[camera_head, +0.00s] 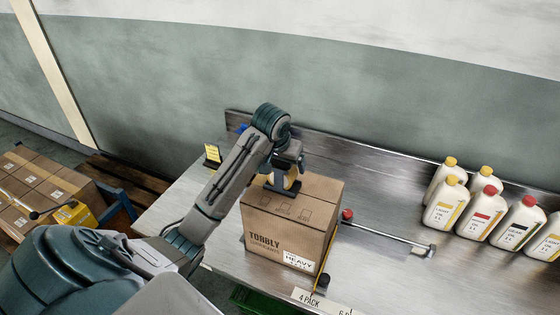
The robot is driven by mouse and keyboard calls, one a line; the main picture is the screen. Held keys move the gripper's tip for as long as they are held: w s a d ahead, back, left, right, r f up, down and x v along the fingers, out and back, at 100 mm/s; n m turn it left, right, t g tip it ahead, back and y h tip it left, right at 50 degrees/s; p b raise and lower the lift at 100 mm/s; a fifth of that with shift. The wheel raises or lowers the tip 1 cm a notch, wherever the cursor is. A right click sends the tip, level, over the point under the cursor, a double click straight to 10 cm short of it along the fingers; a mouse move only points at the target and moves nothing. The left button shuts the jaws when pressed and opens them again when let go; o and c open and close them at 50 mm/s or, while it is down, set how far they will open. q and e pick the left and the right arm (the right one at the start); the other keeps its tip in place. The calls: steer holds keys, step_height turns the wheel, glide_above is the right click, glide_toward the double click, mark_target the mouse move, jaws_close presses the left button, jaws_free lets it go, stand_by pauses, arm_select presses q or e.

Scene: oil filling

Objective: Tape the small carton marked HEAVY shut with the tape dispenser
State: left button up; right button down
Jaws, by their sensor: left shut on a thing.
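The small carton (278,231) marked HEAVY stands upright on the metal bench, its front reading TORBLY above a white HEAVY label. Its top looks closed. My left gripper (290,176) is above the carton's top, shut on the tape dispenser (283,189). The dispenser shows a yellowish part and a dark base at the carton's top; whether it touches the cardboard is hard to tell. The gripper and wrist partly hide it. My right gripper is not in view.
White oil bottles (482,213) with yellow, red and black labels stand at the bench's right. A metal rail with a red knob (347,214) lies right of the carton. A small yellow sign (212,153) stands at the left rear. Several cartons (35,185) are stacked at far left.

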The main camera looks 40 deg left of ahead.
arm_select(q)
steer(key=shift+w+d+r, duration=0.1)
steer(key=shift+w+d, duration=0.15)
steer(key=shift+d, duration=0.6)
steer(key=shift+w+d+f, duration=0.1)
steer(key=shift+w+d, duration=0.2)
steer(key=shift+d, duration=0.6)
steer(key=shift+w+d+r, duration=0.1)
steer(key=shift+w+d, duration=0.15)
steer(key=shift+d, duration=0.6)
steer(key=shift+w+d, duration=0.15)
steer(key=shift+d, duration=1.3)
steer(key=shift+w+d, duration=0.2)
steer(key=shift+d, duration=0.65)
steer(key=shift+w+d, duration=0.25)
steer(key=shift+d, duration=0.55)
steer(key=shift+w+d, duration=0.2)
steer(key=shift+d, duration=0.65)
steer(key=shift+d, duration=0.15)
steer(key=shift+w+d, duration=0.2)
steer(key=shift+d, duration=0.35)
steer(key=shift+w+d, duration=0.15)
steer(key=shift+d, duration=0.35)
steer(key=shift+a, duration=0.15)
